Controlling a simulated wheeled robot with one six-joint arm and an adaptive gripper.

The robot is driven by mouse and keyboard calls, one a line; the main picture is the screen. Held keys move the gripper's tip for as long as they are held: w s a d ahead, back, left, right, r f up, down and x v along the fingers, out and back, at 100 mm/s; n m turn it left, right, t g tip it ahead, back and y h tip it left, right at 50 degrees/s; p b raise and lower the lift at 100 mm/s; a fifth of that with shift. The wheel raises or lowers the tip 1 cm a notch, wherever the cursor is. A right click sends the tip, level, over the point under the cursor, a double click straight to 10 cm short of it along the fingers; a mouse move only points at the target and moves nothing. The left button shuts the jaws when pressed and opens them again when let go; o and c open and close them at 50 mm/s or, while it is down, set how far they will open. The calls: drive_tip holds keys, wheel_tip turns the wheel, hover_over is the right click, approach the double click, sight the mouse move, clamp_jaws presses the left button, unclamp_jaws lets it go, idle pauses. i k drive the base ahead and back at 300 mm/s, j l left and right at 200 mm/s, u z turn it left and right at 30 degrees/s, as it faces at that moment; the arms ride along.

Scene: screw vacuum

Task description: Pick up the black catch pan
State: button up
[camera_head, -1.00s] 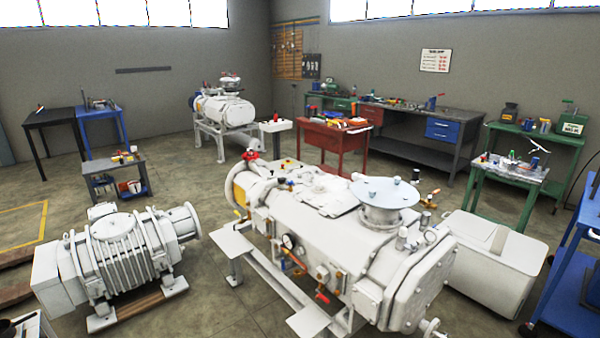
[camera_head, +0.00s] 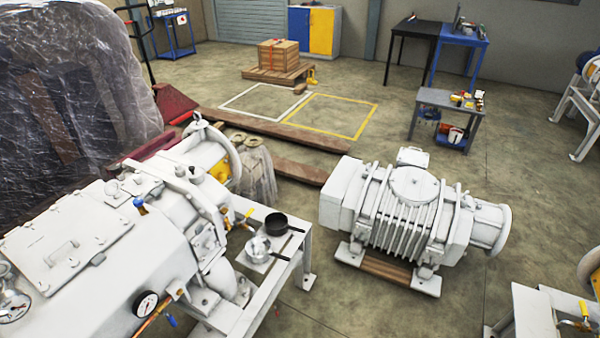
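The black catch pan (camera_head: 279,223) looks like a small round dark pan with a handle pointing right. It rests on the light grey frame shelf (camera_head: 266,286) beside the large white pump at lower left. A shiny silver pan (camera_head: 258,247) with a dark handle sits just in front of it. The two lie close together; I cannot tell whether they touch. My gripper does not show in the head view.
The large white pump (camera_head: 108,258) fills the lower left. A ribbed white blower (camera_head: 405,212) stands on wooden skids to the right of the shelf. Wrapped goods (camera_head: 70,90) stand at upper left. Open floor (camera_head: 440,300) lies at lower right, and a grey cart (camera_head: 450,100) stands farther back.

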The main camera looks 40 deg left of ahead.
sight(276, 223)
drive_tip(key=i+u, duration=0.4)
drive_tip(key=i, duration=1.35)
drive_tip(key=i+u, duration=0.35)
drive_tip(key=i+l+u, duration=0.15)
drive_tip(key=u, duration=0.2)
drive_tip(key=i+l+u, duration=0.15)
drive_tip(key=u, duration=1.5)
drive_tip(key=i+l, duration=0.05)
drive_tip(key=l, duration=0.05)
